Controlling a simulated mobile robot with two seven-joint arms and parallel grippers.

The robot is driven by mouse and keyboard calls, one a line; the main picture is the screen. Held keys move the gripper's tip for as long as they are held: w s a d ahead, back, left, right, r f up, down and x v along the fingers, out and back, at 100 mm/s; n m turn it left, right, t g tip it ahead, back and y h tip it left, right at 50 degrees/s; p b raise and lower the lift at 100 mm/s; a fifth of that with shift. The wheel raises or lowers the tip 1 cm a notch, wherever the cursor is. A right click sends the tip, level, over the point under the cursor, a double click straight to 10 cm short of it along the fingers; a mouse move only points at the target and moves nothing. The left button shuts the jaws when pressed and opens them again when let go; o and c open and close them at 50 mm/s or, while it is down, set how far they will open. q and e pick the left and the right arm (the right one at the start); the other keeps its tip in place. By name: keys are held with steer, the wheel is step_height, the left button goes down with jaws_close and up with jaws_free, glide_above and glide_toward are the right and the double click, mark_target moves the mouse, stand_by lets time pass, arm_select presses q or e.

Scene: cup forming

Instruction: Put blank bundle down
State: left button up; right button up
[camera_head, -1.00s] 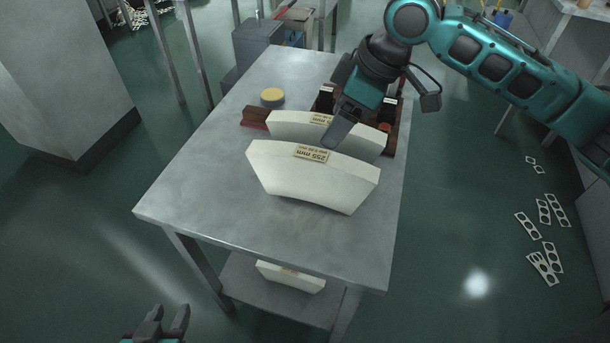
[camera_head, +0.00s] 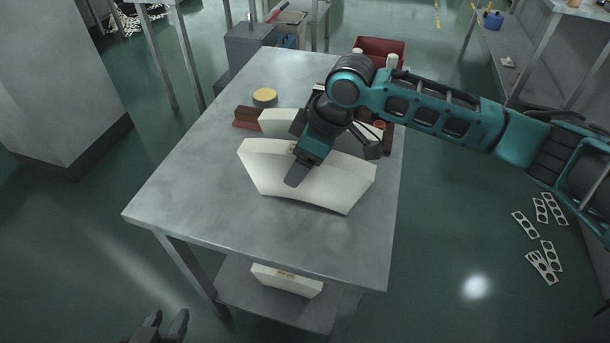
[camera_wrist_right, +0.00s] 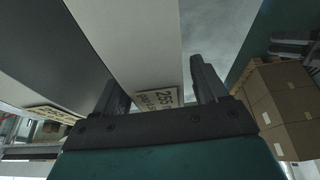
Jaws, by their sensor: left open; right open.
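A white curved blank bundle (camera_head: 320,185) stands on the metal table, toward its front. My right gripper (camera_head: 297,172) is at its top edge, with one finger showing in front of its near face; the other is hidden in the head view. Contact cannot be told. A second white bundle (camera_head: 273,122) stands just behind, partly covered by my right arm. My left gripper (camera_head: 167,322) is open and empty, low at the bottom left.
The metal table (camera_head: 190,185) is clear at its left and front. A yellow round object (camera_head: 264,96) and a reddish-brown block (camera_head: 248,118) lie near the back left. Another white bundle (camera_head: 287,281) is on the lower shelf. Cardboard boxes (camera_wrist_right: 280,105) show in the wrist view.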

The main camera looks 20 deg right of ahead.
jaws_close()
stand_by(0.7)
steer(key=shift+r, duration=0.2)
